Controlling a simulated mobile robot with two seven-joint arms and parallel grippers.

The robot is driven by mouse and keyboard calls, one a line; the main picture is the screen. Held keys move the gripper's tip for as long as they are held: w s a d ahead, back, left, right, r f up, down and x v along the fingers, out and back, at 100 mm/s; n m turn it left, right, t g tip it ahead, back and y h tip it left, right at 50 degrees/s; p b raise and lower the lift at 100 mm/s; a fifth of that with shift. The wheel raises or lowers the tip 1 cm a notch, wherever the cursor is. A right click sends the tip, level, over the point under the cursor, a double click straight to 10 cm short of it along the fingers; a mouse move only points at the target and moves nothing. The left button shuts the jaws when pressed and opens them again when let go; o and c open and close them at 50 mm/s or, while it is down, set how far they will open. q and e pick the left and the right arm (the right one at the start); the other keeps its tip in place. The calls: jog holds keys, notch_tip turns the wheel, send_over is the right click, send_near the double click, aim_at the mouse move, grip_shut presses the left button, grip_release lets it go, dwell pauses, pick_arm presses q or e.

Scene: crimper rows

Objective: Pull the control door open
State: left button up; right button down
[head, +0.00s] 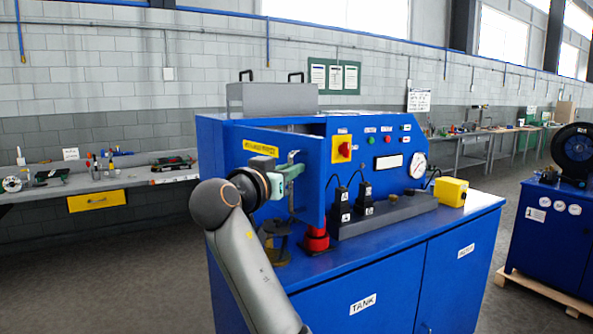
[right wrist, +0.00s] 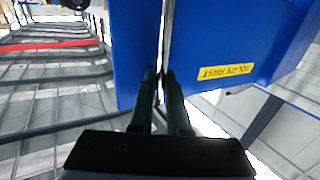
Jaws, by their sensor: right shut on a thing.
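The control door (head: 312,165) is a blue panel on the blue machine, with a yellow label (head: 261,147) near its top. It appears to stand out from the machine at an angle, but I cannot tell exactly how far. A slim metal handle (head: 294,155) shows on its face. My right gripper (head: 292,174) is shut on this handle. In the right wrist view the fingers (right wrist: 161,84) close around the thin handle (right wrist: 167,35), with the blue door (right wrist: 215,38) and its yellow label behind. The gripper hides the handle's lower part. My left gripper is not in view.
The machine's top (head: 360,243) carries a red fitting (head: 316,240), black connectors on a grey block (head: 395,212) and a yellow box (head: 451,191). A red switch (head: 342,151) and a gauge (head: 418,166) are on the panel right of the door. A workbench (head: 135,180) stands at left.

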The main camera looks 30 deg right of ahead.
jog(key=shift+a, duration=0.6)
jog(key=c, duration=1.2)
grip_release()
jog(key=shift+w, duration=0.1)
jog(key=shift+o, duration=0.2)
jog(key=b+v, duration=0.2)
jog(key=v, duration=1)
jog(key=shift+s+a+b, duration=0.2)
jog(key=shift+b, duration=0.2)
